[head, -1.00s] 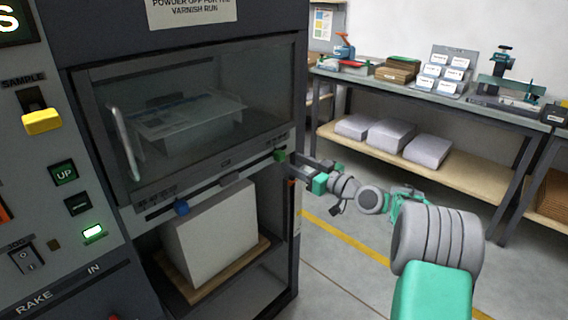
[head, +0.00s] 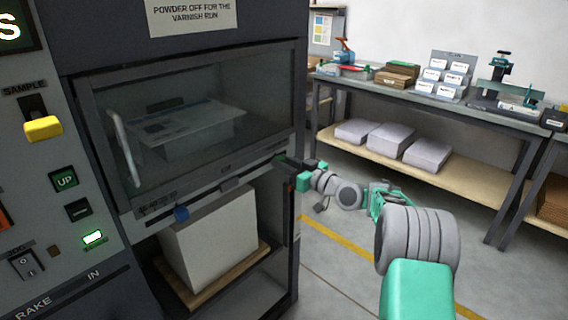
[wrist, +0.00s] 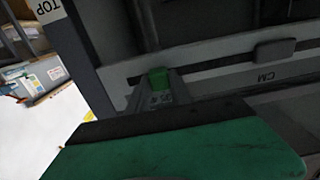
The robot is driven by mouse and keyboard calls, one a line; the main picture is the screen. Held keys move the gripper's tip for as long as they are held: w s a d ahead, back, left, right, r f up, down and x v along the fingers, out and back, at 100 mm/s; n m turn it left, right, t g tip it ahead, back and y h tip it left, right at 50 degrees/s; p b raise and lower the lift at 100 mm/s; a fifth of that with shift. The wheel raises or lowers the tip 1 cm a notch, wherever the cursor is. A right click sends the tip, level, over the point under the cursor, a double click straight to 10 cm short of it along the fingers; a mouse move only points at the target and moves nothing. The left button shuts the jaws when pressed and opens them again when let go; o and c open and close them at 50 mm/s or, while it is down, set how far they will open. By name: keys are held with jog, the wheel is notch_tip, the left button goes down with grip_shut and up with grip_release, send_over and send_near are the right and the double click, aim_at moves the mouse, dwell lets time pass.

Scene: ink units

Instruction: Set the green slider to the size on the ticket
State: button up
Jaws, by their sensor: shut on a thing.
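The green slider (wrist: 158,78) is a small green knob on the scale rail (wrist: 205,62) below the machine's window. In the head view it is at the rail's right end and mostly hidden by my gripper (head: 286,162). My gripper is shut on the slider, reaching in from the right. In the wrist view its green body fills the bottom and hides the finger contact in part. The scale's marks are too small to read in the head view. I cannot make out a ticket.
A paper stack on a pallet (head: 212,240) stands under the rail. The control panel with its yellow lever (head: 43,128) is at the left. A bench with card holders (head: 440,76) stands behind at the right. The floor between is clear.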

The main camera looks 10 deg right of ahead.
grip_shut()
dwell(0.8)
jog(key=shift+d, duration=0.1)
